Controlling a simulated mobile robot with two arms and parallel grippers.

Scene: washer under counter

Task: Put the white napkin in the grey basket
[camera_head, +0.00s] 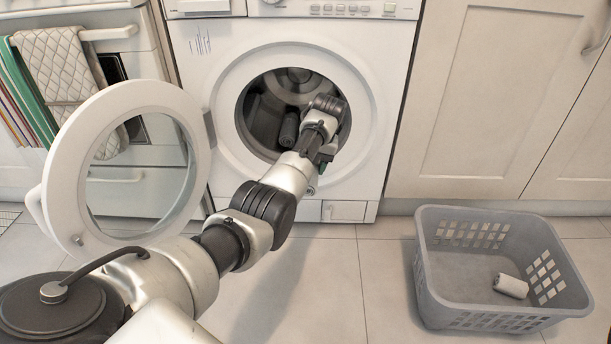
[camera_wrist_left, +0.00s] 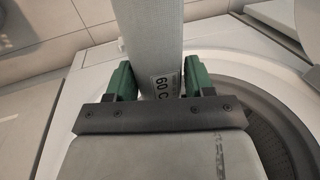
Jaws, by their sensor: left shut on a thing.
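My left gripper (camera_head: 327,153) is just in front of the washer's round opening, with its green fingers partly hidden by my wrist. In the left wrist view the green-fingered gripper (camera_wrist_left: 158,84) is shut on a long pale roll marked "60 C", which looks like the white napkin (camera_wrist_left: 148,35). In the head view the held roll is mostly hidden behind my arm. The grey basket (camera_head: 432,270) stands on the floor at the right, apart from the gripper. A small white roll (camera_head: 511,286) lies inside it. My right gripper is not in view.
The washer door (camera_head: 69,178) is swung open to the left. A dark roll-like shape (camera_head: 289,129) shows in the drum. Cabinets (camera_head: 480,100) stand behind the basket. The tiled floor (camera_head: 385,270) between washer and basket is clear.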

